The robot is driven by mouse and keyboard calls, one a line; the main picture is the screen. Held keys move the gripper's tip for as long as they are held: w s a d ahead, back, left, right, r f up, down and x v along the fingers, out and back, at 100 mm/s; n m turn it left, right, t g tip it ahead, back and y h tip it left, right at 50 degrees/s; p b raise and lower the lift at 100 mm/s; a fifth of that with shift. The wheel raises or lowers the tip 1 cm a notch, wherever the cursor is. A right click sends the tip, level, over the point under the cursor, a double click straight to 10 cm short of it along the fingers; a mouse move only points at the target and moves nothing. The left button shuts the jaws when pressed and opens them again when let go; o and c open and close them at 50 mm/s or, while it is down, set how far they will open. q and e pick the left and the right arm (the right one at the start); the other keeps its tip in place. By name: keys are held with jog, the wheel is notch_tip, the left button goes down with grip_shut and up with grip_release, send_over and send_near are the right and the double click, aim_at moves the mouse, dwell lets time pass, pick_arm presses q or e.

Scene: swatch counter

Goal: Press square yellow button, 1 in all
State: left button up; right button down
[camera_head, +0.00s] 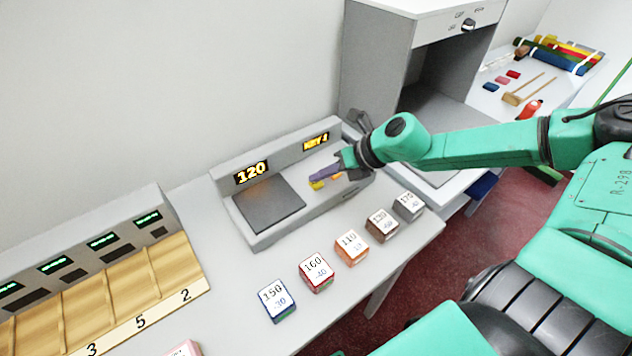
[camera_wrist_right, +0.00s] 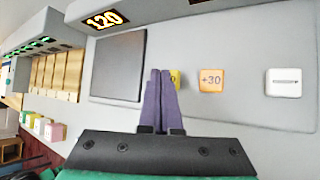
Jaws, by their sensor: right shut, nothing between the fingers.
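The yellow button (camera_head: 317,184) is on the grey console's panel, just right of the dark square plate. In the right wrist view the yellow button (camera_wrist_right: 176,78) is mostly hidden behind my fingers; only its right part shows. My right gripper (camera_head: 318,174) is shut and empty, its purple fingers at the yellow button. In the right wrist view the right gripper's fingertips (camera_wrist_right: 160,73) lie over the button's left part. I cannot tell whether they touch it. My left gripper is in neither view.
An orange "+30" button (camera_wrist_right: 211,79) and a white button (camera_wrist_right: 284,82) sit to the right. The console's display (camera_head: 252,172) reads 120. Several labelled blocks, such as a red one (camera_head: 316,272), line the counter in front. A slotted wooden rack (camera_head: 120,290) stands left.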

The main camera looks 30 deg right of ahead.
aim_at(321, 184)
jog(key=shift+f+b, duration=0.35)
dwell(0.5)
jog(key=shift+r+p, duration=0.8)
jog(key=shift+r, duration=0.15)
notch_tip(321, 184, up, 5)
jog(key=p, duration=0.4)
jog(key=shift+r, duration=0.15)
